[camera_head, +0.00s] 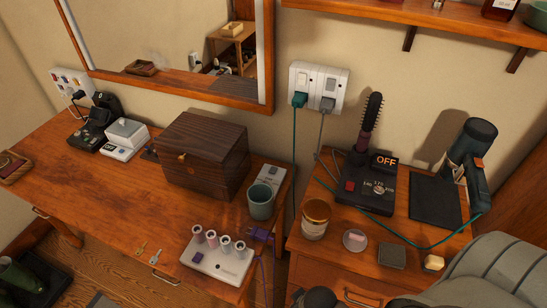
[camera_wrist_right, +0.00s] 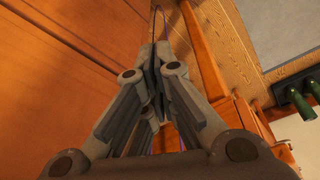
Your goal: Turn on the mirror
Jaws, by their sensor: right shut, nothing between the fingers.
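The mirror (camera_head: 170,45) hangs on the wall at the upper left of the head view, in a brown wooden frame. Pale strips run down its two sides; whether they are lit I cannot tell. It reflects a small shelf and part of the table. No switch on the mirror itself shows. My right gripper (camera_wrist_right: 157,62) is shut and empty in the right wrist view, pointing along an orange-brown wooden surface. In the head view my grey right arm comes in at the lower right, well away from the mirror. My left gripper is not in view.
A wall panel (camera_head: 70,82) with plugs is left of the mirror; a double switched socket (camera_head: 318,88) is right of it. A dark wooden box (camera_head: 203,158) stands below the mirror. A hot-brush base (camera_head: 368,185) reads OFF. A hair dryer (camera_head: 470,150) stands at right.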

